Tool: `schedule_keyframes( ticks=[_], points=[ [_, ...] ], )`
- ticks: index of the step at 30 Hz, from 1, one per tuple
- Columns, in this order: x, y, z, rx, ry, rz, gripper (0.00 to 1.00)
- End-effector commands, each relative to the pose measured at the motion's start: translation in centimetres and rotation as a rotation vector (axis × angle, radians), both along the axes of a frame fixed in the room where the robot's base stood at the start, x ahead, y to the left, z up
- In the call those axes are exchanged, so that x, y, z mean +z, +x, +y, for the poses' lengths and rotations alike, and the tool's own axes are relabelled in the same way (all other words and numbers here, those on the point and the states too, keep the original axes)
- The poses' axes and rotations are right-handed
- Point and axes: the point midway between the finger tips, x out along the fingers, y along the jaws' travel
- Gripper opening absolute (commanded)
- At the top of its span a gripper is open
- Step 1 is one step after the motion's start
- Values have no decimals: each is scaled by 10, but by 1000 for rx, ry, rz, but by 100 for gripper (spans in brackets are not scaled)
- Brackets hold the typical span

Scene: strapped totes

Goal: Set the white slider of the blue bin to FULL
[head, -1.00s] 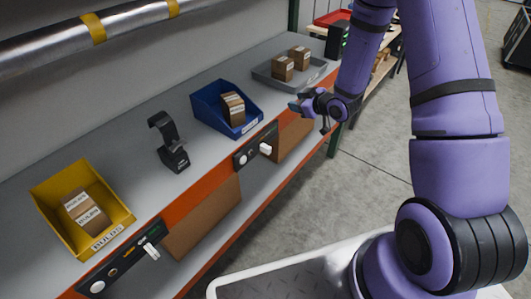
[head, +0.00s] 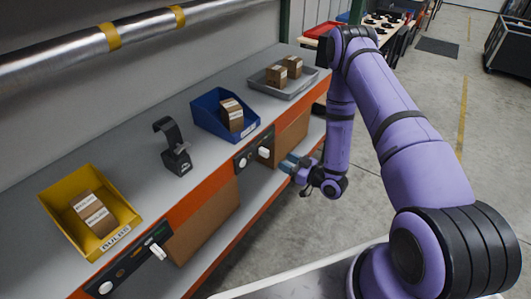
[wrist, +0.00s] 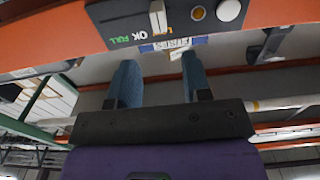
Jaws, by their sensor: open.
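In the wrist view the panel appears upside down at the top edge. My gripper (head: 290,164) is open and empty, out in front of the panel and a little right of the slider. Its two blue fingers (wrist: 160,76) point toward the panel, apart from the slider.
A yellow bin (head: 70,228) has its own panel and white slider (head: 157,251). A black stand (head: 176,155) stands between the bins. A grey tray (head: 290,92) with boxes is farther back. Cardboard boxes (head: 207,222) sit below the shelf edge.

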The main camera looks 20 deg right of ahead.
Motion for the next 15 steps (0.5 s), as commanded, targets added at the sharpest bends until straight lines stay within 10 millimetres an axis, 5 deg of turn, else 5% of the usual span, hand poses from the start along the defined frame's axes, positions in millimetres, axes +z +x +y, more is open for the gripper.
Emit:
schedule_keyframes(
  ticks=[15],
  points=[
    [1, 67, 49, 2, -1, -1, 45]
  ],
)
